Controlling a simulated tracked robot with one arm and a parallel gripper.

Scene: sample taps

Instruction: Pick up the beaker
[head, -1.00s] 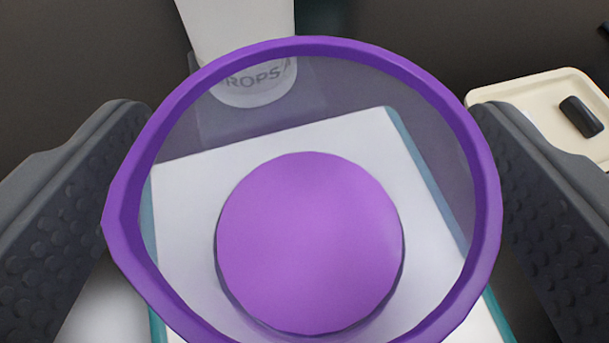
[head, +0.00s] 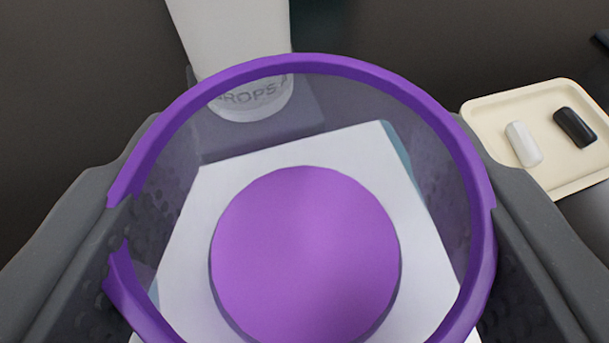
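The beaker (head: 300,66) is a clear vessel with a thick purple rim and a round purple surface inside, seen from above. It fills the middle of the head view. My gripper (head: 306,165) has one dark grey finger on each side, both against the beaker's wall. The left finger overlaps the rim. The beaker is over a white pad (head: 362,150) with a teal edge. The beaker's underside is hidden, so I cannot tell whether it touches the pad.
A white container (head: 230,35) with lettering stands close behind the beaker. A cream tray (head: 500,98) at the right holds a white piece (head: 523,144) and a black piece (head: 575,127). The dark surface behind is clear between them.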

